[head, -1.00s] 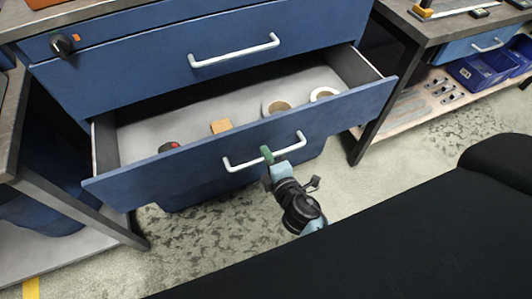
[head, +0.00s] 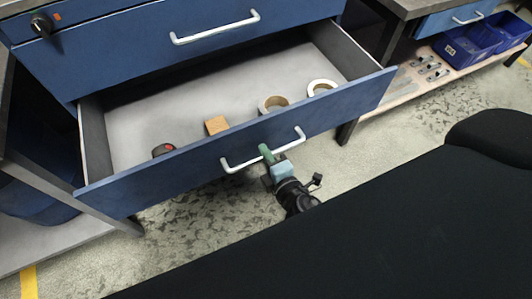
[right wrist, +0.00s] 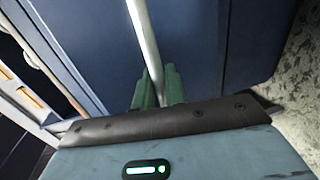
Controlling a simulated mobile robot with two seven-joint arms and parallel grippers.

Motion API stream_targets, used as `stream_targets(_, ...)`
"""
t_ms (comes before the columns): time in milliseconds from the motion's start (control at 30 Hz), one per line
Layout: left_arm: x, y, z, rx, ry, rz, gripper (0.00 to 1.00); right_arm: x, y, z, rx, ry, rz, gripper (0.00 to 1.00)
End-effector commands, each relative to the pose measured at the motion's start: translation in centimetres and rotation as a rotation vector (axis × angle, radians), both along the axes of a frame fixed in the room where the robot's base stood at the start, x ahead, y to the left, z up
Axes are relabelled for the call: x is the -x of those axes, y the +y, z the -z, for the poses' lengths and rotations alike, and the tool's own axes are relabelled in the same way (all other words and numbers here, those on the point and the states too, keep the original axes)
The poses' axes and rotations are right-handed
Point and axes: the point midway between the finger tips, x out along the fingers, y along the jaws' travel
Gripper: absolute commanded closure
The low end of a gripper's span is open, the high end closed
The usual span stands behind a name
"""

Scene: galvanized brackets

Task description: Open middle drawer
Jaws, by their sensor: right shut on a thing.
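The middle drawer (head: 330,117) is blue and stands pulled far out of its cabinet. Its white bar handle (head: 236,167) is on the front panel. My right gripper (head: 266,153) is at the handle, and its green fingers are shut on the bar. In the right wrist view the handle (right wrist: 146,45) runs down between the green fingers (right wrist: 158,88). Inside the drawer lie two tape rolls, one in front (head: 272,104) and one farther right (head: 321,86), a tan block (head: 216,125) and a dark object with red (head: 163,150). My left gripper is not in view.
A closed blue drawer (head: 120,60) with a white handle is above. A bench with blue bins (head: 465,50) and metal brackets (head: 428,66) on its lower shelf stands right. Speckled floor (head: 190,215) is free below the drawer.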

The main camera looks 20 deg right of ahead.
Motion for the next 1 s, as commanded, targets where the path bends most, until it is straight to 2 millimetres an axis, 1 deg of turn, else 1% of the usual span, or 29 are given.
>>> stream_targets(33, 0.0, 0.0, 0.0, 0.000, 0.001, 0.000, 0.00, 0.0, 0.0, -0.1, 0.000, -0.001, 0.000, 1.00)
stream_targets(67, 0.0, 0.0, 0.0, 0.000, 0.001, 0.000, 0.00, 0.0, 0.0, -0.1, 0.000, -0.001, -0.001, 0.86)
stream_targets(167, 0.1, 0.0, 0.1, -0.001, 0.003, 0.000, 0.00, 0.0, 0.0, -0.1, 0.000, -0.001, 0.000, 0.73)
stream_targets(200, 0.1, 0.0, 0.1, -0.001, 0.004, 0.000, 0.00, 0.0, 0.0, -0.1, 0.000, -0.001, 0.000, 0.71)
stream_targets(433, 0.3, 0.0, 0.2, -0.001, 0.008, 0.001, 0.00, 0.0, 0.0, 0.0, 0.000, -0.001, 0.000, 0.71)
stream_targets(567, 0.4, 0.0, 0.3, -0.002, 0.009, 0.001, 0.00, 0.6, 0.0, 0.0, -0.001, 0.001, 0.000, 0.71)
stream_targets(667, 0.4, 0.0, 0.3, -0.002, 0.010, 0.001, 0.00, 1.8, 0.0, -0.2, -0.002, 0.002, -0.001, 0.71)
stream_targets(900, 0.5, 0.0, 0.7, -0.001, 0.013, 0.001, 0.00, 5.4, -0.2, -1.0, -0.001, 0.002, 0.000, 0.71)
stream_targets(1000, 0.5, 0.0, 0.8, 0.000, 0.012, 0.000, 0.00, 6.5, -0.2, -1.2, -0.002, 0.002, 0.001, 0.71)
